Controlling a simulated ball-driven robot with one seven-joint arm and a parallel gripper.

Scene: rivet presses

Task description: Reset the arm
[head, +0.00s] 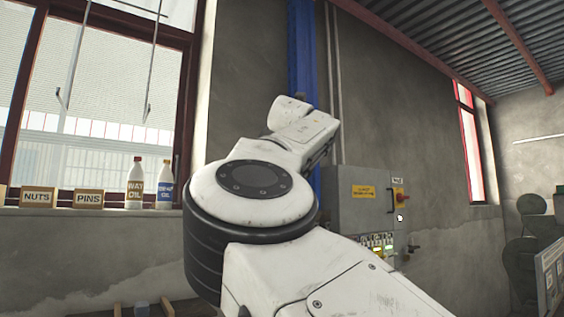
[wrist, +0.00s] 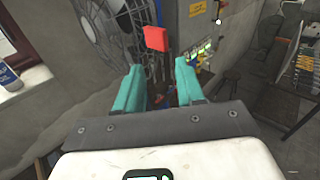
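My arm is white with a black ribbed joint and fills the middle of the head view, bent and raised in front of the wall. Its end points away, and the gripper fingers are hidden there. In the wrist view, my gripper (wrist: 160,85) shows two teal fingers spread apart with a clear gap between them. Nothing is held between them. A red block-like thing (wrist: 156,38) shows beyond the gap, farther off than the fingertips.
A grey electrical cabinet (head: 350,205) stands against the wall behind my arm. Oil bottles (head: 135,185) and boxes marked NUTS (head: 38,197) and PINS (head: 88,198) line the windowsill at left. A caged fan (wrist: 112,35) is in the wrist view, with a stool (wrist: 228,82) at right.

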